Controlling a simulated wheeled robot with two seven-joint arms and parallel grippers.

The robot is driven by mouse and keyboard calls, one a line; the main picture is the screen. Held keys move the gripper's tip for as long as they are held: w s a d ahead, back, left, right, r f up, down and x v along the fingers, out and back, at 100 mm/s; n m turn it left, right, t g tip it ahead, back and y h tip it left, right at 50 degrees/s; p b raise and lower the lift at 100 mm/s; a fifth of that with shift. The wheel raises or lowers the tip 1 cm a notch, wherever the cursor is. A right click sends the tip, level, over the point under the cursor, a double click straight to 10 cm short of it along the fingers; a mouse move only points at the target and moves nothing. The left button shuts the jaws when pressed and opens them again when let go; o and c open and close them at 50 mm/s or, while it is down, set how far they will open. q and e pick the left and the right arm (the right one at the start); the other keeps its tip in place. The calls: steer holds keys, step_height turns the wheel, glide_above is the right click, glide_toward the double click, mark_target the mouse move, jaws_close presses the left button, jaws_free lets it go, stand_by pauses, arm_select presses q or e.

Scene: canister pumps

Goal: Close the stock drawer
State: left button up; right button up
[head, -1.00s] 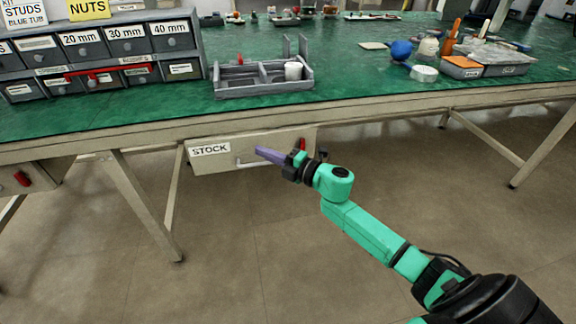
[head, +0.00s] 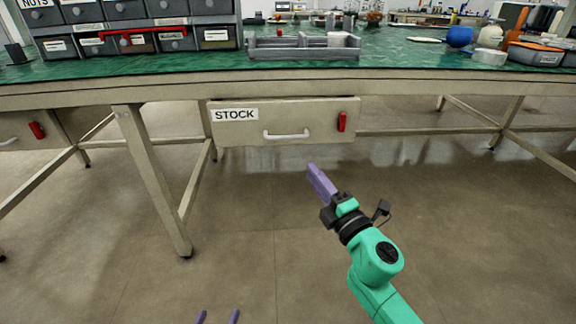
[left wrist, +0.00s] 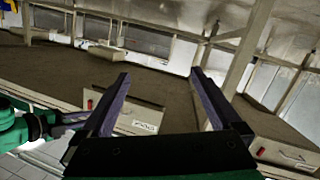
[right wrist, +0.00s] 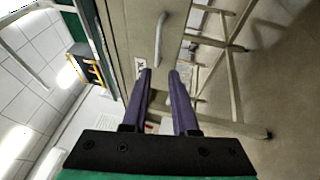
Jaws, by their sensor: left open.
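The stock drawer (head: 250,136) hangs under the workbench, with a STOCK label (head: 235,114), a white bar handle (head: 286,134) and a red tab (head: 342,121). Its front sits right below the bench edge; no inside shows, and I cannot tell whether a gap is left behind it. My right gripper (head: 315,170) is in front of and below the drawer, apart from it. In the right wrist view its fingers (right wrist: 160,74) are slightly apart and empty, with the handle (right wrist: 160,38) beyond them. My left gripper (head: 218,317) shows only its fingertips at the bottom; in the left wrist view (left wrist: 160,80) it is wide open and empty.
The green workbench (head: 390,68) carries a grey bin rack (head: 130,40), a grey divided tray (head: 300,48) and an orange-and-grey box (head: 535,54). A bench leg (head: 155,185) stands left of the drawer. Another drawer (head: 20,128) is at far left. The floor ahead is clear.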

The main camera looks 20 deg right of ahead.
arm_select(q)
steer(key=s+f+g+p, duration=0.1)
steer(key=s+f+g, duration=0.1)
steer(key=s+f, duration=0.25)
arm_select(e)
glide_toward(286, 138)
steer(key=x, duration=0.7)
steer(key=shift+w+d, duration=0.1)
steer(key=shift+d, duration=0.05)
steer(key=x, duration=0.3)
steer(key=shift+f, duration=0.1)
steer(key=shift+w, duration=0.15)
arm_select(q)
steer(key=shift+t, duration=0.9)
steer(key=w+r, duration=0.3)
steer(key=r, duration=0.1)
steer(key=shift+w+r, duration=0.1)
steer(key=shift+w, duration=0.3)
arm_select(e)
jaws_close()
